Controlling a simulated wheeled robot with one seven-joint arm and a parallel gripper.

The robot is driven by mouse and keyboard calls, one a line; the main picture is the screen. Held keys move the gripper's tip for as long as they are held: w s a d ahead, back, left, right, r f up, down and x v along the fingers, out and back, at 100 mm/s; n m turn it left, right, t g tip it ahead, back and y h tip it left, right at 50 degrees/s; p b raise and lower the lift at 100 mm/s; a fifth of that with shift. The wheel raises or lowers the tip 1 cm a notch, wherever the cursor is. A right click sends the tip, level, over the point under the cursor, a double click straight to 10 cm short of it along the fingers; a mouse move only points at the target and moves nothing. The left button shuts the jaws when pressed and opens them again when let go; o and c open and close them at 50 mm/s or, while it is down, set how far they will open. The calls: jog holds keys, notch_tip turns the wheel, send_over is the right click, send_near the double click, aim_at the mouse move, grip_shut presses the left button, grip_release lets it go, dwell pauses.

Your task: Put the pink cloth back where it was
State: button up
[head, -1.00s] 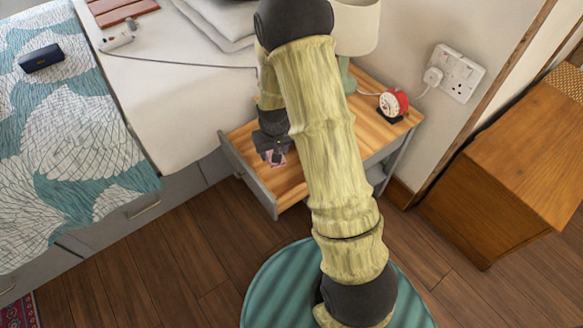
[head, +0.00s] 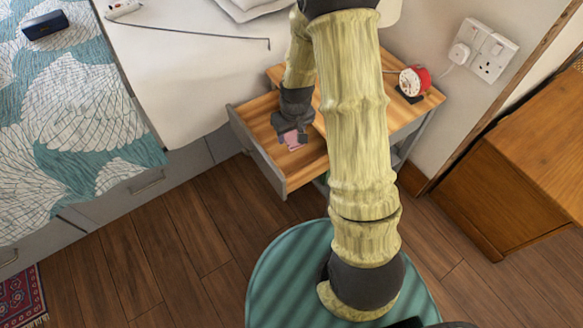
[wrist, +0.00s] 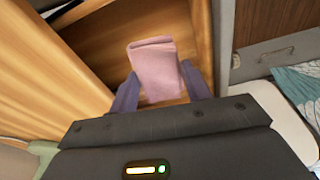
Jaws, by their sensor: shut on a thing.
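The pink cloth (wrist: 156,66) is folded into a small rectangle. It stands between the two fingers of my gripper (wrist: 164,92) in the wrist view, and the gripper is shut on it. In the head view my gripper (head: 290,138) is over the open drawer (head: 307,160), with part of the pink cloth (head: 294,140) showing at the fingertips. The drawer has a wooden inside and grey walls, and it juts out of the bedside table (head: 415,115). I cannot tell whether the cloth touches the drawer floor.
A red alarm clock (head: 414,80) stands on the bedside table's top. The bed (head: 170,75) is left of the drawer, with a dark case (head: 45,25) on its patterned cover.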

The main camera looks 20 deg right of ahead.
jog(key=shift+s+f+n+b, duration=0.15)
jog(key=shift+f+b, duration=0.1)
jog(key=shift+f, duration=0.25)
jog(key=shift+s+f+n+b, duration=0.1)
jog(key=shift+f+n+b, duration=0.1)
jog(key=shift+f, duration=0.25)
jog(key=shift+n, duration=0.25)
jog(key=b, duration=0.3)
send_over(291, 162)
jog(key=shift+s+f, duration=0.15)
jog(key=shift+f, duration=1.4)
jog(key=shift+s+f, duration=0.1)
jog(key=shift+f, duration=1.45)
jog(key=shift+f+b, duration=0.45)
jog(key=shift+f, duration=1.4)
